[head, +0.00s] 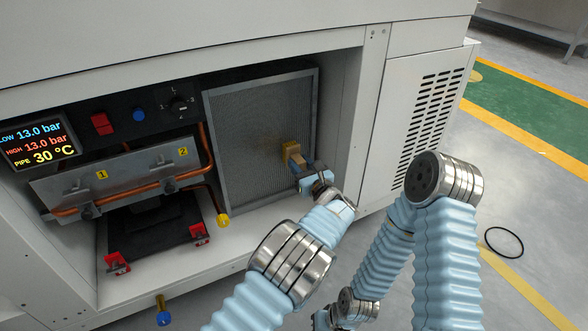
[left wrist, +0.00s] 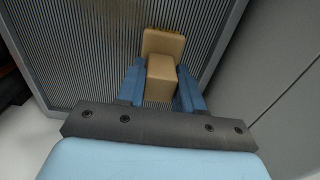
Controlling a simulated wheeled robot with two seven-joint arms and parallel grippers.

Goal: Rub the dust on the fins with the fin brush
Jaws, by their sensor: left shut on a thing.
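The fin brush (head: 292,153) is a tan block with a wider head. My left gripper (head: 307,172) is shut on it, and its head is at the finned panel (head: 240,130). In the left wrist view the brush (left wrist: 162,78) sits between the two blue fingers of the left gripper (left wrist: 161,88), its head against or very close to the fins (left wrist: 95,50); contact cannot be told. A faint brownish patch of dust (head: 266,143) shows on the fins just left of the brush. My right gripper (head: 322,319) is partly visible at the bottom edge, its jaws unclear.
The fins stand in a grey metal frame (head: 315,95) inside the open cabinet. To the left are a copper pipe (head: 205,150), a metal bracket (head: 120,178), red clamps (head: 198,233) and a yellow cap (head: 223,220). A black ring (head: 504,242) lies on the floor.

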